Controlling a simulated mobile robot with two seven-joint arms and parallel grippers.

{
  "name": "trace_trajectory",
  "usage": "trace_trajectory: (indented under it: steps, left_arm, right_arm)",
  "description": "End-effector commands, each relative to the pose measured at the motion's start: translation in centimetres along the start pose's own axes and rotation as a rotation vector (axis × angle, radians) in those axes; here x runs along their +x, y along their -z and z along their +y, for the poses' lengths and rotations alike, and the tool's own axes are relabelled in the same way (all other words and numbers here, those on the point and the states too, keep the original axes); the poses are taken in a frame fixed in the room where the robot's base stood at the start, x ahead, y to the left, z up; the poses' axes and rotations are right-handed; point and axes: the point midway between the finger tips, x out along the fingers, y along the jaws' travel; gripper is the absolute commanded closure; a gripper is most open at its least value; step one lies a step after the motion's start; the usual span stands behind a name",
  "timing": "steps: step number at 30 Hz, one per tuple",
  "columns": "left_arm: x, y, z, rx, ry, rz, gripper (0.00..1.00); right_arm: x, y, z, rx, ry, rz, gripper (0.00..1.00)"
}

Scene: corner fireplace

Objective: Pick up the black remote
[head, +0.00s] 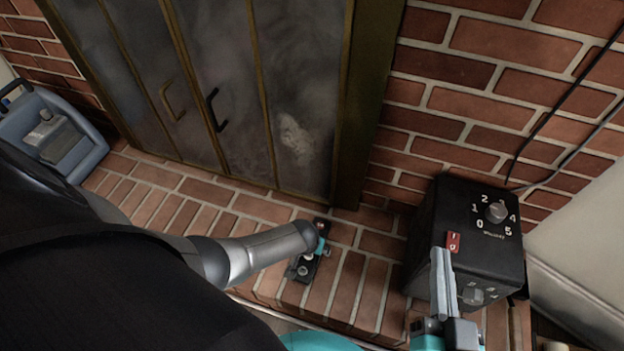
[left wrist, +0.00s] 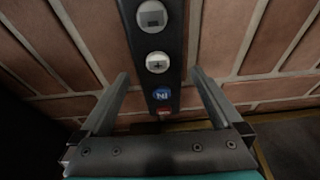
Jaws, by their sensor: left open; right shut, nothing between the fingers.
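The black remote (head: 303,268) lies on the brick ledge below the fireplace doors. It is partly hidden by my left wrist in the head view. In the left wrist view the remote (left wrist: 174,70) shows white buttons, a blue button and a red one, and runs between the two fingers. My left gripper (left wrist: 160,75) is open, with one finger on each side of the remote and gaps on both sides. In the head view, that gripper is mostly hidden under its own arm. My right gripper (head: 440,254) is shut and empty, pointing up in front of the black control box.
The black control box (head: 425,235) with a numbered dial stands on the ledge at right, its cables against the brick wall (head: 465,75). The fireplace doors (head: 235,95) are closed behind the remote. A blue-grey container (head: 85,160) stands at far left. Bare bricks lie around the remote.

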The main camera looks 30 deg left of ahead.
Motion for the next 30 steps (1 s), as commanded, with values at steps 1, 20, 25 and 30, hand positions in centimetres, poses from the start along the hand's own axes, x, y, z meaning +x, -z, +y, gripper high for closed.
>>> trace_trajectory:
  steps: [1,20,25,30]
  left_arm:
    - [0.12,0.02,-0.02,0.0,0.0,0.0,0.0]
    - [0.12,0.03,-0.01,0.0,0.0,0.0,0.35]
    - [0.12,0.02,-0.01,0.0,0.0,0.0,0.54]
    - [0.12,0.01,-0.01,0.0,0.0,0.0,0.73]
  right_arm:
    - [-0.08,-0.03,-0.07,0.003,0.002,0.01,1.0]
    - [-0.13,0.13,-0.15,0.006,0.003,0.022,1.0]
    - [-0.12,0.11,-0.14,0.005,0.003,0.022,1.0]
    - [-0.12,0.1,-0.14,0.005,0.003,0.021,1.0]
